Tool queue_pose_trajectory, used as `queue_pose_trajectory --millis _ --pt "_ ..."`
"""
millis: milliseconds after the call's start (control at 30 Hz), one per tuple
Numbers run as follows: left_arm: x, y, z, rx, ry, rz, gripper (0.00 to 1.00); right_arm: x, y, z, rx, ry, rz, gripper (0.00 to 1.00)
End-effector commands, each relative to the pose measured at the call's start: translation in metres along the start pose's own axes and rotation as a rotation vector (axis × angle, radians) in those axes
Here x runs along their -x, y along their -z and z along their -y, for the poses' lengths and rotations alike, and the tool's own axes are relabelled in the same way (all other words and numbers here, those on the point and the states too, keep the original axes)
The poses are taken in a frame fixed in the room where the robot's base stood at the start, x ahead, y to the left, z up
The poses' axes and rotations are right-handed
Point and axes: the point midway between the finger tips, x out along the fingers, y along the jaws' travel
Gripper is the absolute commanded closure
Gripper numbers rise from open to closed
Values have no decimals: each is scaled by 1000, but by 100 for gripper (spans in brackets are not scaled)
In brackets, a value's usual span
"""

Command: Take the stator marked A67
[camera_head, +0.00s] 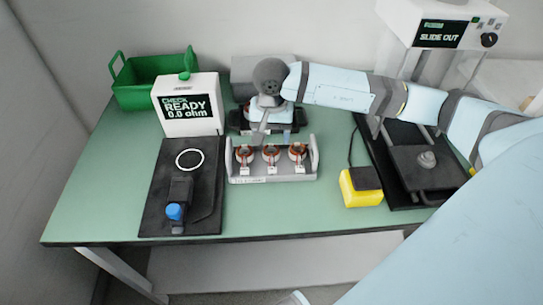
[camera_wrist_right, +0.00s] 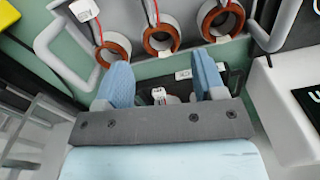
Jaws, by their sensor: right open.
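My right gripper (camera_head: 273,137) reaches in from the right and hangs open, with nothing between its fingers. A grey rack (camera_head: 272,179) on the table holds three stators with copper-coloured rings and white tags: a left one (camera_head: 245,156), a middle one (camera_head: 271,155) and a right one (camera_head: 298,152). The gripper is behind this rack. In the right wrist view the stators show along the top, beyond the open fingers (camera_wrist_right: 162,75). A white tag (camera_wrist_right: 158,94) on a partly hidden part shows between the fingers. I cannot read A67 on any tag.
A tester reading READY 0.0 ohm (camera_head: 189,106) and a black fixture (camera_head: 155,190) with a blue knob stand left. A green bin (camera_head: 150,80) is behind them. A yellow block (camera_head: 360,188) and a SLIDE OUT machine (camera_head: 440,25) stand right. The front table strip is clear.

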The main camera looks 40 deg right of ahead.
Motion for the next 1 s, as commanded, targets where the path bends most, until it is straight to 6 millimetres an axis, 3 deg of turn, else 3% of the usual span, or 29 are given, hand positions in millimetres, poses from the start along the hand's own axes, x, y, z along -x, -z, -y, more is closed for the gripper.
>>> queue_pose_trajectory --millis 267,600,800,833,1000 --pt "-1 -4 1 -6 0 7 62 -19 -1 0 -1 0 2 37" --pt "-1 -4 2 -8 0 8 62 -63 -2 1 -1 1 2 37" --pt "-1 -4 1 -6 0 7 62 -65 -1 1 -1 2 0 37" --pt "-1 -4 1 -6 0 7 62 -65 -1 1 -1 2 0 39" --pt "-1 -3 1 -4 0 5 62 -65 -1 1 -1 2 0 77"
